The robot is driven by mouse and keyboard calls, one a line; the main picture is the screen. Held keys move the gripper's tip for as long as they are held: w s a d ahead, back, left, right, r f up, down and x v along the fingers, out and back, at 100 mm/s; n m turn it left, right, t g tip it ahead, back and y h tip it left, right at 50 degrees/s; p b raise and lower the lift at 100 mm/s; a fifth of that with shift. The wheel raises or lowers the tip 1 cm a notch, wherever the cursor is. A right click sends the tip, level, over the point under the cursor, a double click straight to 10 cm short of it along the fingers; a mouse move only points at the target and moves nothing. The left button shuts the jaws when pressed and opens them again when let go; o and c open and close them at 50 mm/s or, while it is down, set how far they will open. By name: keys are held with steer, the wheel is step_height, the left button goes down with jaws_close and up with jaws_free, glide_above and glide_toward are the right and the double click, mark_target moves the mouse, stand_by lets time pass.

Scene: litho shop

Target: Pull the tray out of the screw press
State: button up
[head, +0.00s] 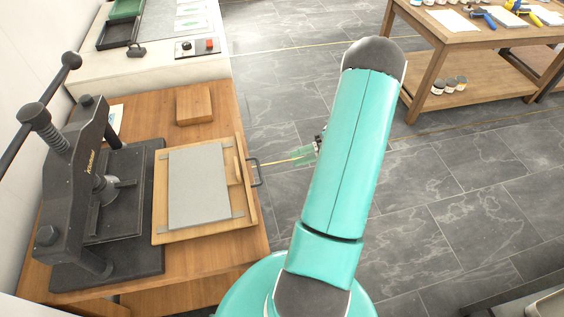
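The screw press (85,190) is black, with a lever on its screw, and stands on a wooden bench at the left. The tray (205,236) is a flat wooden board with a grey sheet on it. It lies to the right of the press's frame, its left edge by the black base. A black handle (254,172) is on its right edge. My gripper (312,148) shows only in small part, beyond the teal arm, to the right of the handle and apart from it. Whether its fingers are open or shut is hidden.
A wood block (194,104) lies on the bench behind the tray. A pale counter (160,65) with a control box (196,47) stands at the back left. A wooden table (455,38) with tools and jars is at the back right. The tiled floor (450,185) between is clear.

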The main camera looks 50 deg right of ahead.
steer(key=shift+v, duration=1.6)
steer(key=shift+w, duration=0.1)
steer(key=w+a+r+n+g+h, duration=0.35)
steer(key=a+r+n, duration=0.35)
steer(key=a+n, duration=0.25)
steer(key=w+a+r+n+g+h, duration=0.25)
steer(key=a+r+n+g, duration=0.25)
steer(key=a+r+n, duration=0.4)
steer(key=s+a+r+n+t+h, duration=0.2)
steer(key=a+r+n, duration=0.3)
steer(key=a+n, duration=0.3)
steer(key=s+a+r+n+t+h, duration=0.3)
steer(key=a+r+n+h, duration=0.2)
steer(key=n, duration=1.1)
steer(key=a, duration=0.2)
steer(key=shift+s+a, duration=0.35)
steer(key=shift+a, duration=0.05)
steer(key=shift+d+r, duration=0.1)
steer(key=shift+r, duration=0.05)
